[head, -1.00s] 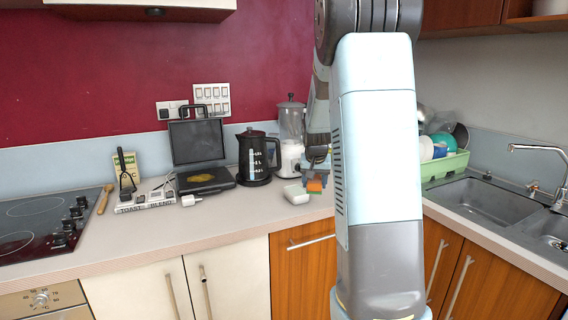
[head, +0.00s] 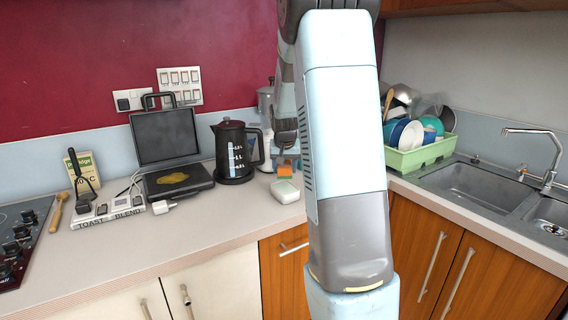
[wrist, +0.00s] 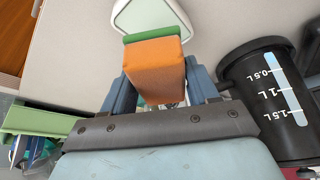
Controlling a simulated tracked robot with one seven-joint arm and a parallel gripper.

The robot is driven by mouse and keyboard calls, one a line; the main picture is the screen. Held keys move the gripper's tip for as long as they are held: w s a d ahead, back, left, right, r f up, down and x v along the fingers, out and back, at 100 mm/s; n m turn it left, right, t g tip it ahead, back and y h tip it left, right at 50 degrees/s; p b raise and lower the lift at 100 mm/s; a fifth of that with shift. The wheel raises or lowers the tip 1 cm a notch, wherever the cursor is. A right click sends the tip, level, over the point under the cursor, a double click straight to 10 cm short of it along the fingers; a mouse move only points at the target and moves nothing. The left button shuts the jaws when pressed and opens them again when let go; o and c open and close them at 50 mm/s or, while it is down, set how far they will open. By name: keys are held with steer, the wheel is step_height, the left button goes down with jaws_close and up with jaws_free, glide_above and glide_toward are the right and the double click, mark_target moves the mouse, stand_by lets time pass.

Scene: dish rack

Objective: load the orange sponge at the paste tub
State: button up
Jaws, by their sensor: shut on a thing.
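The orange sponge (head: 285,170) has a green layer on one face. In the wrist view the sponge (wrist: 157,65) sits between the blue fingers of my gripper (wrist: 158,82), which is shut on it. My arm hides part of the gripper in the head view.
A black kettle (head: 234,152) stands close left of my gripper. A green dish rack (head: 420,153) with dishes is right of my arm, beside the sink (head: 470,190). A black open grill (head: 178,178) is further left. The worktop in front of the tub is clear.

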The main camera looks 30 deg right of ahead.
mark_target(285, 188)
steer(key=shift+f, duration=2.25)
steer(key=shift+s+f, duration=0.1)
steer(key=shift+f, duration=0.3)
stand_by(0.4)
steer(key=shift+r, duration=0.1)
steer(key=shift+r, duration=3.45)
